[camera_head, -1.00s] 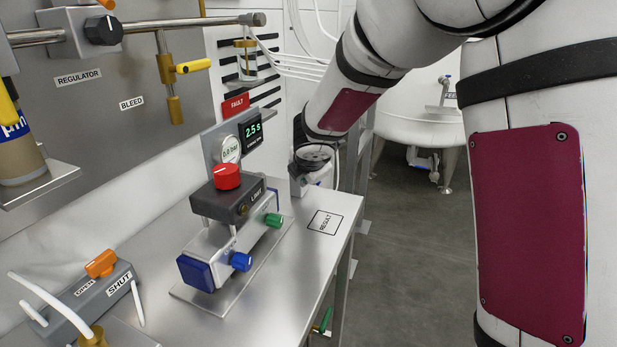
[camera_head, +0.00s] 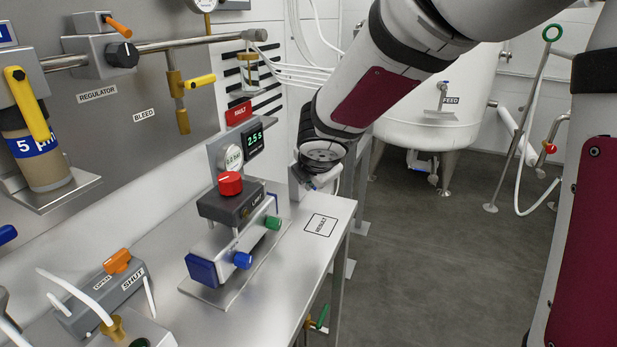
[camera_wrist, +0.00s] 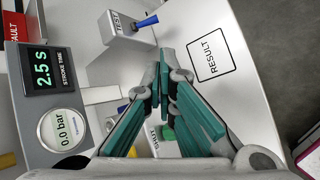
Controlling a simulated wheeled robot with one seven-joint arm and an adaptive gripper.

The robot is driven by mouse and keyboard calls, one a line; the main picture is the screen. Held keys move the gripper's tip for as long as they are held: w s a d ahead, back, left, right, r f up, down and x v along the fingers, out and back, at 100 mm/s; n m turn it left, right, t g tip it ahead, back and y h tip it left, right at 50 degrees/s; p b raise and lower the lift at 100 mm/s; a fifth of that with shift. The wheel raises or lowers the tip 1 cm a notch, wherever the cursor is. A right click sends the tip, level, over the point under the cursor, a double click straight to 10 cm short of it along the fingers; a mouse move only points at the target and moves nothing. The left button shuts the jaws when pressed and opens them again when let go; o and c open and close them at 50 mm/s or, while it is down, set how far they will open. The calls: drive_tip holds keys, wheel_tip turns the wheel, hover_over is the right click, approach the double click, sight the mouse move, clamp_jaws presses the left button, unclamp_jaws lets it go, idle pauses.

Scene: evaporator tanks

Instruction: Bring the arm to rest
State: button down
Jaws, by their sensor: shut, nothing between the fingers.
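My arm, white with dark red panels, reaches in from the upper right of the head view, its wrist (camera_head: 322,153) low beside the back end of the steel bench (camera_head: 275,300). My gripper (camera_wrist: 167,82) shows in the wrist view with teal finger pads. It is shut and empty, over the bench area between the gauge panel and the RESULT square (camera_wrist: 211,58). In the head view the wrist hides most of the gripper, and I cannot make out its fingers there.
A grey TEST box (camera_wrist: 125,28) with a blue lever lies close beyond the fingers. The display (camera_head: 253,139) reads 2.5 s, and the gauge (camera_wrist: 66,128) 0.0 bar. A valve unit with a red knob (camera_head: 230,183) stands on the bench.

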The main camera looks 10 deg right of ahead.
drive_tip(key=shift+s+r, duration=0.15)
drive_tip(key=shift+s, duration=0.15)
drive_tip(key=s+d+r+m+g+h+p, duration=0.1)
drive_tip(key=s+d+r+m+p, duration=0.1)
drive_tip(key=s+d+r+m, duration=0.35)
drive_tip(key=s+d+r+m+g+h+p, duration=0.1)
drive_tip(key=s+d+r+m+p, duration=0.2)
drive_tip(key=s+r+m, duration=0.55)
drive_tip(key=s+a+m+g+y+p, duration=0.2)
drive_tip(key=s+m, duration=0.6)
drive_tip(key=s, duration=1.5)
drive_tip(key=shift+s+a+r+m+y+p, duration=0.2)
drive_tip(key=shift+a+m+y+p, duration=0.2)
drive_tip(key=shift+a+y+p, duration=0.5)
